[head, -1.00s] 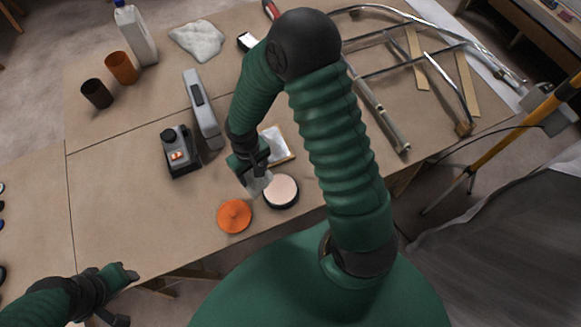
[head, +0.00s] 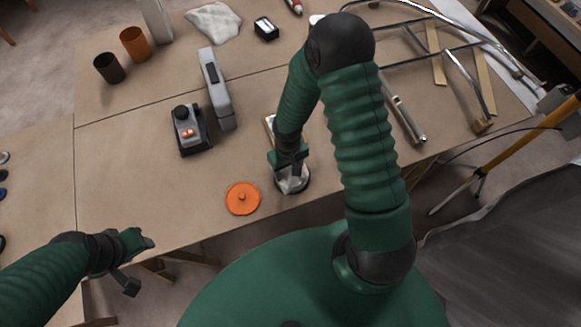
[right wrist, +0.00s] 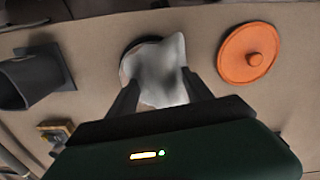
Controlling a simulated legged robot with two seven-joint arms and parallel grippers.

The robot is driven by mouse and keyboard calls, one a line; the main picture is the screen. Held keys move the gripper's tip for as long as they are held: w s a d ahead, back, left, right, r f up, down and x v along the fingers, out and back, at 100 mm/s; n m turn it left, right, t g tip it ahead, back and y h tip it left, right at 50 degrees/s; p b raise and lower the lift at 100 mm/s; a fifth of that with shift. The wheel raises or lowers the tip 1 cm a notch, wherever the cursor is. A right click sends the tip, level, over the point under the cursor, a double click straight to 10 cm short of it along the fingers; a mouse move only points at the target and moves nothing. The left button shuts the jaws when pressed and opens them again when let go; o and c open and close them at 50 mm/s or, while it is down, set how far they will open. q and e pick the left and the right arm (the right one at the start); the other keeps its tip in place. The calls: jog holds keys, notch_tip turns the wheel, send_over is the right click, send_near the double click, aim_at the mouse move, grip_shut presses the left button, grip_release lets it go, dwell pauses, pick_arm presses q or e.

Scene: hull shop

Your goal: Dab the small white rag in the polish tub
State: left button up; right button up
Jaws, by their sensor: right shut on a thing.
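My right gripper (head: 292,178) is shut on the small white rag (head: 289,185), over the polish tub (head: 305,186). Only part of the tub's dark rim shows around the rag. In the right wrist view the rag (right wrist: 160,72) is pinched between both fingers and covers most of the tub (right wrist: 128,60). It looks to be at or in the tub's mouth; I cannot tell how deep. My left gripper (head: 140,264) is open and empty, off the table's front edge at the lower left.
An orange lid (head: 242,199) lies just left of the tub. A black device (head: 190,130) and a grey case (head: 218,90) stand farther left. Two cups (head: 108,68), a crumpled white cloth (head: 213,22) and metal tubing (head: 462,80) are farther back. The table's left front is clear.

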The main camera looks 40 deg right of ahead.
jog(key=shift+d+f, duration=0.2)
jog(key=shift+d, duration=0.75)
jog(key=shift+d+f, duration=0.1)
jog(key=shift+d, duration=0.1)
jog(key=shift+a, duration=0.9)
jog(key=shift+d+f+b, duration=0.25)
jog(key=shift+d+b, duration=0.1)
jog(key=shift+d, duration=0.3)
jog(key=shift+a, duration=0.35)
jog(key=shift+r, duration=0.3)
jog(key=r+p, duration=0.4)
jog(key=shift+d, duration=0.2)
notch_tip(320, 180, up, 3)
jog(key=p, duration=0.2)
jog(key=shift+a+f+p, duration=0.15)
jog(key=shift+p, duration=0.25)
pick_arm(q)
notch_tip(320, 180, up, 6)
jog(key=d, duration=0.1)
pick_arm(e)
jog(key=shift+f, duration=0.1)
